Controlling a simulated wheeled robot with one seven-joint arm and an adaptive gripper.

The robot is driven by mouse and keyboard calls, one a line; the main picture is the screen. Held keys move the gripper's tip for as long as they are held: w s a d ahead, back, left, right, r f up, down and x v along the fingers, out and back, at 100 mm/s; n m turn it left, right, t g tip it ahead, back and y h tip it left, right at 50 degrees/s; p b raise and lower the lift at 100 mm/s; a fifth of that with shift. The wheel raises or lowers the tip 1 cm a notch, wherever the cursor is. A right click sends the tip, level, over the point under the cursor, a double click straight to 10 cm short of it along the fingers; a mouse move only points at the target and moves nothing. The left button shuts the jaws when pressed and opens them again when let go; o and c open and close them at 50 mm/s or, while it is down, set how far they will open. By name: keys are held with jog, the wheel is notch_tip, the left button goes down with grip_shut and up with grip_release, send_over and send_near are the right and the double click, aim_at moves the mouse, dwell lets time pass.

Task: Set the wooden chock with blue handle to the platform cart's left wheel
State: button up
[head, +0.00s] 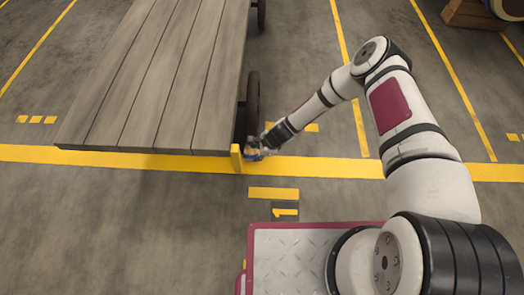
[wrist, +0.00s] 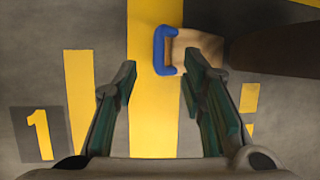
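The platform cart (head: 165,70) has a grey plank deck and fills the upper left of the head view. Its dark wheel (head: 252,98) stands at the deck's right edge; a dark wheel part (wrist: 285,55) also shows at the upper right of the wrist view. The wooden chock (wrist: 202,48) with its blue handle (wrist: 160,50) lies on the floor beside this wheel; I cannot tell whether they touch. My gripper (wrist: 160,78) is open, its fingers spread on either side of the handle's near end. In the head view my gripper (head: 258,150) hides most of the chock.
Yellow lines (head: 330,166) and a painted number 1 (wrist: 38,133) mark the floor. A wooden object (head: 475,14) is at the far upper right.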

aim_at(252, 157)
jog(key=b+x, duration=0.2)
jog(key=x, duration=0.4)
jog(key=shift+f, duration=0.1)
jog(key=shift+c, duration=0.3)
grip_shut()
